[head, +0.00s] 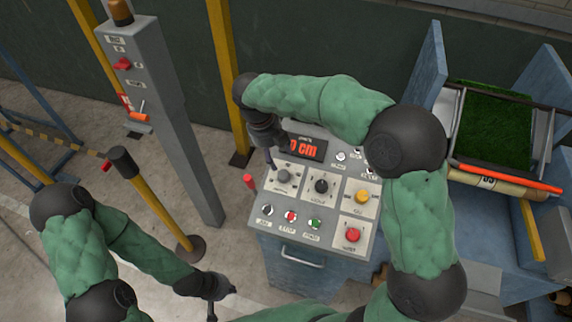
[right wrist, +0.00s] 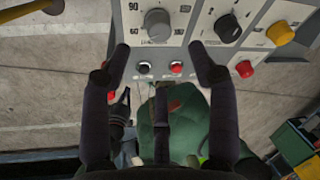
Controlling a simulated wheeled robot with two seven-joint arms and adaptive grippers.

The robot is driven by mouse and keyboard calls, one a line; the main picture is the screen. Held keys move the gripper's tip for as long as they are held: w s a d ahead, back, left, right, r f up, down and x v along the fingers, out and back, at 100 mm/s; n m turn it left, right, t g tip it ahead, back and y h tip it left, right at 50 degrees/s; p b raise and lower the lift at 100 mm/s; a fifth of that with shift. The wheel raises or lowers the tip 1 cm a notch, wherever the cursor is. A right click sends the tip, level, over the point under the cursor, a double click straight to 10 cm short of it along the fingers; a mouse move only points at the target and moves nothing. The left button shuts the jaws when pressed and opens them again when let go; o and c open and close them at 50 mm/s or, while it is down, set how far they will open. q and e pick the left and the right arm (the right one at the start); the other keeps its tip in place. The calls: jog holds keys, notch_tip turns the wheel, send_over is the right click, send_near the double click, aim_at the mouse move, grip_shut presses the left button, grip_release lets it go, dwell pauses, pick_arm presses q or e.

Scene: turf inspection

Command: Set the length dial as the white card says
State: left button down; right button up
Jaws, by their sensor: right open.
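The console (head: 262,238) has a grey dial (head: 283,176) at its upper left, with a black dial (head: 321,186) beside it. In the right wrist view the grey dial (right wrist: 158,24) has a printed scale including 60, 90 and 120. A red-lit display (head: 303,149) ends in "0 cm"; my right gripper (head: 270,160) hides its left part. That gripper is open, just above and left of the grey dial, its fingers (right wrist: 163,62) apart with nothing between them. My left gripper (head: 216,296) hangs low, away from the console. I cannot make out a white card.
The console also has a yellow knob (head: 362,196), a red button (head: 353,235) and small buttons (head: 291,216) along the front. A grey post (head: 170,110) and yellow bollard (head: 150,196) stand left. A turf roll machine (head: 497,120) stands right.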

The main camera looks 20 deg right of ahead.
aim_at(283, 174)
jog(key=x, duration=0.3)
jog(key=b+x, duration=0.1)
jog(key=x, duration=0.2)
jog(key=b+x, duration=0.1)
jog(key=x, duration=0.1)
jog(key=shift+s+f, duration=0.25)
jog(key=shift+f, duration=0.2)
jog(key=shift+w+d+f, duration=0.1)
jog(key=shift+d+f, duration=0.05)
jog(key=shift+f, duration=0.5)
jog(key=shift+c, duration=0.3)
jog(key=c, duration=1)
